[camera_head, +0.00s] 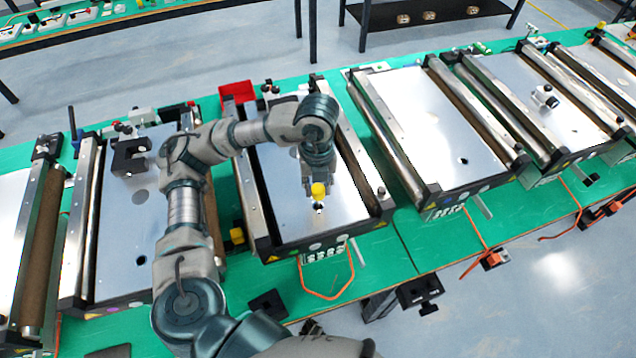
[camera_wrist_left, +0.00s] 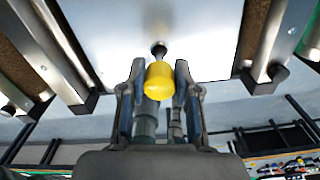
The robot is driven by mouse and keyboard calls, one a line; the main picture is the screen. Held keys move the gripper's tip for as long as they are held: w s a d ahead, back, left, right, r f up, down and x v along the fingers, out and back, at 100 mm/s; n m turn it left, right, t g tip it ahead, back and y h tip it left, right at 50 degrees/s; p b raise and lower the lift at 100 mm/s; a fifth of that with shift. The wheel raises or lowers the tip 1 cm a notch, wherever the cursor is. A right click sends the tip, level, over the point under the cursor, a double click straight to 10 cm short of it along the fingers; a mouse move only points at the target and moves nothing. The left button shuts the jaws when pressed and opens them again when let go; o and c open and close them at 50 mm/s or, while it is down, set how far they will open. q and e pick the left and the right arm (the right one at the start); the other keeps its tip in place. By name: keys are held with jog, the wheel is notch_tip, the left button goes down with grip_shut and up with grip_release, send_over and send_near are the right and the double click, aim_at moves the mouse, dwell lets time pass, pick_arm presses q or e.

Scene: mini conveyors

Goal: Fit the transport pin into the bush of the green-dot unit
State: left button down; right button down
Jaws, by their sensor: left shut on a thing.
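The transport pin has a yellow cap (camera_head: 318,190) and a dark shank. My left gripper (camera_head: 318,184) is shut on it, with the fingers on either side of the cap in the left wrist view (camera_wrist_left: 160,74). The pin is over the middle unit's metal plate (camera_head: 285,175), near its front. A dark bush with a pale rim (camera_head: 319,208) shows just below the cap. In the wrist view the shank (camera_wrist_left: 158,50) meets a dark spot on the plate; I cannot tell whether its tip is inside. The unit's front dots are too small to read surely. My right gripper is not in view.
Similar units stand left (camera_head: 115,235) and right (camera_head: 435,135), each with rollers and a dark hole. A red bin (camera_head: 237,91) is behind the middle unit. Orange cables hang at the front edge.

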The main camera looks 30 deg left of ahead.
pick_arm(q)
jog(key=shift+f, duration=0.4)
jog(key=shift+c, duration=1)
grip_release()
jog(key=shift+r, duration=0.15)
notch_tip(320, 180, up, 7)
jog(key=p, duration=0.5)
